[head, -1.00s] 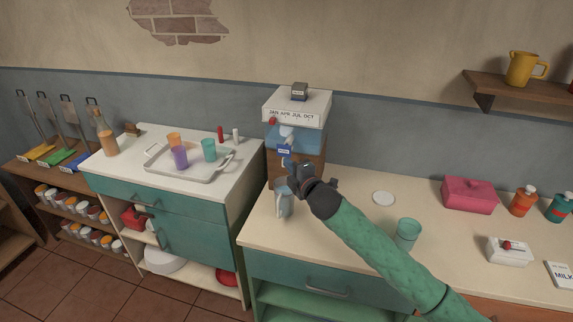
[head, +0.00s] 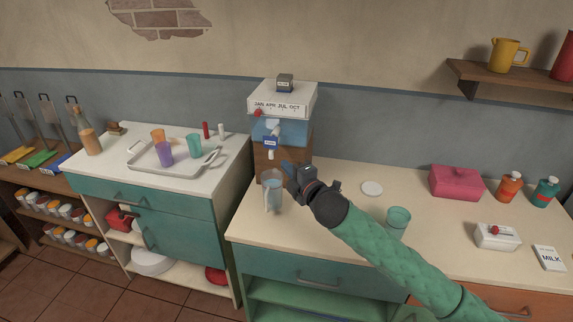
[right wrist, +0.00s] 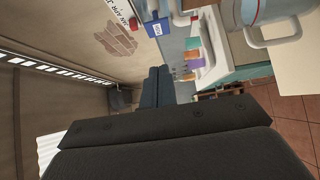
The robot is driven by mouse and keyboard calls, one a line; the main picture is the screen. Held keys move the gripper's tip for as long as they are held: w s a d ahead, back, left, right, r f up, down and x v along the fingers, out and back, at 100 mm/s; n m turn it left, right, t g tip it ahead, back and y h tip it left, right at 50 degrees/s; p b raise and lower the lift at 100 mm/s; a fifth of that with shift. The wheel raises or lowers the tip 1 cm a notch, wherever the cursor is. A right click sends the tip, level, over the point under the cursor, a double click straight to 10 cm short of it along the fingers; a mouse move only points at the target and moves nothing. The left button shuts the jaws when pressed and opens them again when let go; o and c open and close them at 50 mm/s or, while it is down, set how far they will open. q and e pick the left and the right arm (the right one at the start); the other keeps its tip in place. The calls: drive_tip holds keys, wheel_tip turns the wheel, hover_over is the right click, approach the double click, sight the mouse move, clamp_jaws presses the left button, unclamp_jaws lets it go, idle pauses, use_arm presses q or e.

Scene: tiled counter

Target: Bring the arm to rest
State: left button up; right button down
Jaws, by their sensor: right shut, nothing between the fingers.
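My right gripper (head: 291,166) is shut and empty, in front of the water dispenser (head: 282,130) and just above and right of a clear pitcher (head: 272,192). The pitcher stands upright on the counter below the dispenser's tap and seems to hold water. My green-sleeved right arm reaches in from the lower right. In the right wrist view the closed fingers (right wrist: 158,88) have nothing between them, and the pitcher (right wrist: 262,14) shows at the upper right. My left gripper is not in view.
A teal cup (head: 397,222) stands close behind my forearm, and a white lid (head: 372,188) lies beyond it. A tray (head: 144,160) with cups sits on the left counter (head: 92,158).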

drive_tip(key=s+d+f+m+g+h, duration=0.3)
drive_tip(key=s+f+m, duration=0.3)
drive_tip(key=s+f, duration=0.3)
drive_tip(key=s+d+f+m+g+h, duration=0.2)
drive_tip(key=s+d+f+m+h, duration=0.1)
drive_tip(key=s+f+m, duration=0.5)
drive_tip(key=s+d+f+m+g+h, duration=0.1)
drive_tip(key=s+d+f+m+g, duration=0.2)
drive_tip(key=s, duration=0.6)
drive_tip(key=s+d+f+m+g, duration=0.25)
drive_tip(key=s+f, duration=0.25)
drive_tip(key=s, duration=0.3)
drive_tip(key=s+d+f+m+g+h, duration=0.1)
drive_tip(key=s+d+f+m+g, duration=0.15)
drive_tip(key=s, duration=0.65)
drive_tip(key=s+a+f+x, duration=0.1)
drive_tip(key=s+x, duration=0.2)
drive_tip(key=x, duration=1.9)
drive_tip(key=s+f, duration=0.4)
drive_tip(key=f, duration=0.8)
drive_tip(key=s+f+g, duration=0.1)
drive_tip(key=s+f, duration=0.3)
drive_tip(key=f, duration=0.8)
drive_tip(key=shift+a+f+n, duration=0.25)
drive_tip(key=shift+n, duration=0.15)
